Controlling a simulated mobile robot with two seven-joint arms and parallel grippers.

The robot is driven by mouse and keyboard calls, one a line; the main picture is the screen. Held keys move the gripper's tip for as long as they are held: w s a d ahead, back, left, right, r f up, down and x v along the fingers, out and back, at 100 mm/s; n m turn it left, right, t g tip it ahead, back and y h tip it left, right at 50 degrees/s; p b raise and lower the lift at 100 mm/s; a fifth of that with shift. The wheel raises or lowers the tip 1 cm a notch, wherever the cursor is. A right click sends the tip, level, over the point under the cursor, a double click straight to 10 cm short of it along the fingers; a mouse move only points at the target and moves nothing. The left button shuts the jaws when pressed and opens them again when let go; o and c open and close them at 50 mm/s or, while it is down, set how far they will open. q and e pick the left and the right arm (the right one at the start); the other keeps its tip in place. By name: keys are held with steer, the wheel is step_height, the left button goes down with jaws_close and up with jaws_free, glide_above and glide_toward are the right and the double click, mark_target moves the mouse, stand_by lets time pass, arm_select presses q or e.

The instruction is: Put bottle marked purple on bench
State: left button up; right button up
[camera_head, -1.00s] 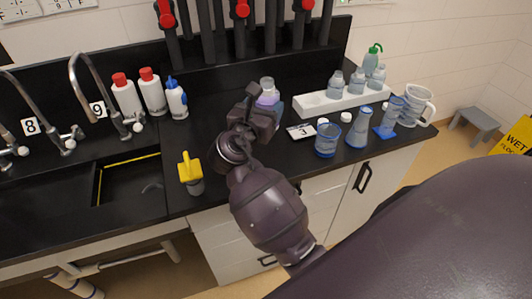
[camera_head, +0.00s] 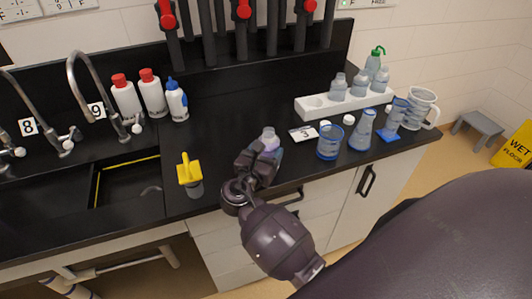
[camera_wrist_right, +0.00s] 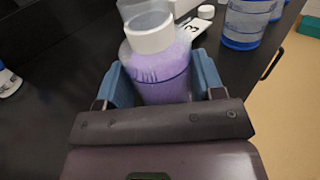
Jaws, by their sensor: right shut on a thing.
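The bottle marked purple (camera_head: 268,138) is a clear bottle with a purple band or contents and a pale neck. My right gripper (camera_head: 262,158) is shut on it near the front edge of the black bench (camera_head: 225,130). In the right wrist view the bottle (camera_wrist_right: 163,75) sits between the two blue finger pads of the gripper (camera_wrist_right: 163,85), its neck pointing away from the palm. Its base is hidden by the gripper, so I cannot tell whether it touches the bench. My left gripper is not in view.
A yellow-topped container (camera_head: 190,173) stands left of the gripper, beside the sink (camera_head: 125,185). A card marked 3 (camera_head: 304,133), a blue-banded beaker (camera_head: 329,142) and a flask (camera_head: 362,130) stand to the right. A white rack (camera_head: 345,105) holds bottles behind. The bench centre is clear.

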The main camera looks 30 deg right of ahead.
steer(key=shift+f, duration=0.2)
steer(key=o, duration=0.9)
steer(key=shift+r, duration=0.15)
steer(key=shift+s+a, duration=0.2)
steer(key=shift+a, duration=0.1)
steer(key=p+v, duration=0.3)
steer(key=v, duration=0.8)
steer(key=shift+a, duration=0.2)
